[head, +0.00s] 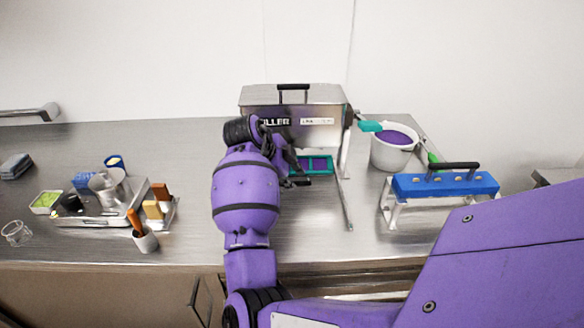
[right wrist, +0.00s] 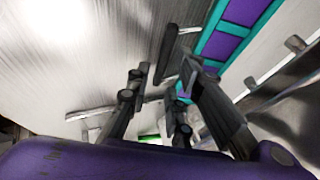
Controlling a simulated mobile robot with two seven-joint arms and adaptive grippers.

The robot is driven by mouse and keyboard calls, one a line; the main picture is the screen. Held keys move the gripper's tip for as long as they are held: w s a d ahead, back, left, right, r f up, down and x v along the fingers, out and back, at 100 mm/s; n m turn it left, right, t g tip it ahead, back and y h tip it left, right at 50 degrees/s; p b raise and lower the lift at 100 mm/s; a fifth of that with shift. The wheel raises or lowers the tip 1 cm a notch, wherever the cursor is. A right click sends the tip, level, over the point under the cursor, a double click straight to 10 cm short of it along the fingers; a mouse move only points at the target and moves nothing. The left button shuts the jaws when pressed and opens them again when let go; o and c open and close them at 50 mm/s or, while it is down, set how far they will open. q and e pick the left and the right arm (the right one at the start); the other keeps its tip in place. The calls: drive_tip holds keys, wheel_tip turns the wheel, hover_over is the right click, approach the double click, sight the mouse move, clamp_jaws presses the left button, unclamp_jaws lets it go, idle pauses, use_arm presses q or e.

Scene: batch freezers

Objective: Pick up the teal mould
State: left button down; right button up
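The teal mould (head: 318,165), with purple filling in its compartments, lies on the steel counter in front of the steel filler box. It also shows at the upper right of the right wrist view (right wrist: 240,30). My right gripper (head: 295,168) is just left of the mould in the head view, and my arm hides part of that area. In the right wrist view its fingers (right wrist: 165,75) stand apart, with the right finger close to the mould's edge; whether they touch is unclear. My left gripper is not in view.
The steel filler box (head: 292,98) stands behind the mould. To the right are a white tub of purple mix (head: 394,148) and a blue mould on a stand (head: 445,186). A tray with a metal jug (head: 110,188) stands at left.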

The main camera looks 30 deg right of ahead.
sight(295, 182)
drive_tip(key=x, duration=0.3)
drive_tip(key=shift+w, duration=0.1)
clamp_jaws()
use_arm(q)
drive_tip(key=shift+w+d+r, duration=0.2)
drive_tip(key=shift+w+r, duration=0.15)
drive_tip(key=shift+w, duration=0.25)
use_arm(e)
drive_tip(key=shift+w, duration=0.1)
drive_tip(key=shift+d+r, duration=0.1)
